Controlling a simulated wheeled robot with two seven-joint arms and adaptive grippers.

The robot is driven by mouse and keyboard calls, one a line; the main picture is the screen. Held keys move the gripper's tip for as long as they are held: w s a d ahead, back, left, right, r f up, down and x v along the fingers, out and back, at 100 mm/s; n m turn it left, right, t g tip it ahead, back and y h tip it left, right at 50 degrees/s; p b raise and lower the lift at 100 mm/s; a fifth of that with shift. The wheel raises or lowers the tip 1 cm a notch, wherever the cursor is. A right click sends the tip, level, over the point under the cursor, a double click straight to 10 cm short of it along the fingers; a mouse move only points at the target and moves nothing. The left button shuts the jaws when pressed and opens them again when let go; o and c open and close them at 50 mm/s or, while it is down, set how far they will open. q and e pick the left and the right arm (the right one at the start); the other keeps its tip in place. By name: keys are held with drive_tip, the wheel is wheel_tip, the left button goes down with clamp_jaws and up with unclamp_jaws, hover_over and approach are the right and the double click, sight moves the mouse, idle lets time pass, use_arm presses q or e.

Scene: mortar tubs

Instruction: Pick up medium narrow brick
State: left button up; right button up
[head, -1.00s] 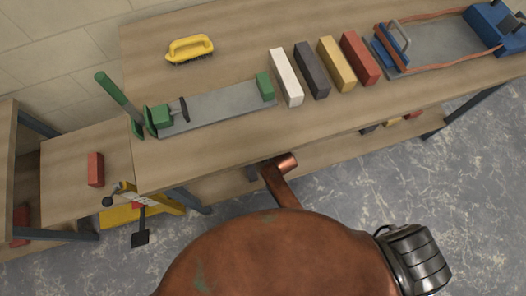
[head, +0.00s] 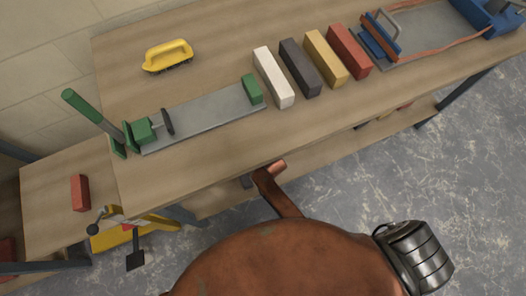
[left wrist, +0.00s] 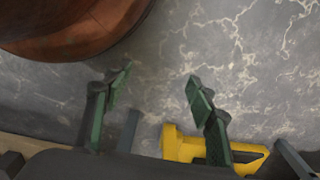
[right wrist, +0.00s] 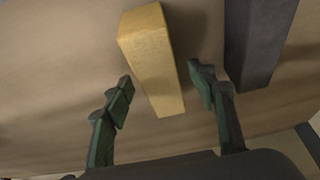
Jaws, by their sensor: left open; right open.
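In the right wrist view my right gripper (right wrist: 161,76) is open, its dark green fingers on either side of a yellow brick (right wrist: 152,52), with gaps showing. I cannot tell its height over the brick. A dark grey brick (right wrist: 258,42) lies to the right, outside the fingers. In the head view a white brick (head: 273,78), dark grey brick (head: 300,68), yellow brick (head: 326,59) and red brick (head: 349,52) stand in a row on the bench. None is labelled medium narrow. My left gripper (left wrist: 160,80) is open and empty over the floor. Neither gripper shows in the head view.
A lower shelf carries partly hidden bricks. A red brick (head: 80,192) lies on a side table. A yellow object (left wrist: 182,146) is near my left gripper.

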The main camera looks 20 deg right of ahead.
drive_tip(key=shift+b+x, duration=0.5)
drive_tip(key=shift+x, duration=0.5)
use_arm(q)
drive_tip(key=r, duration=0.4)
drive_tip(key=shift+w+d+r, duration=0.15)
drive_tip(key=shift+d+r, duration=0.15)
use_arm(e)
drive_tip(key=shift+c, duration=0.6)
clamp_jaws()
drive_tip(key=shift+w, duration=0.1)
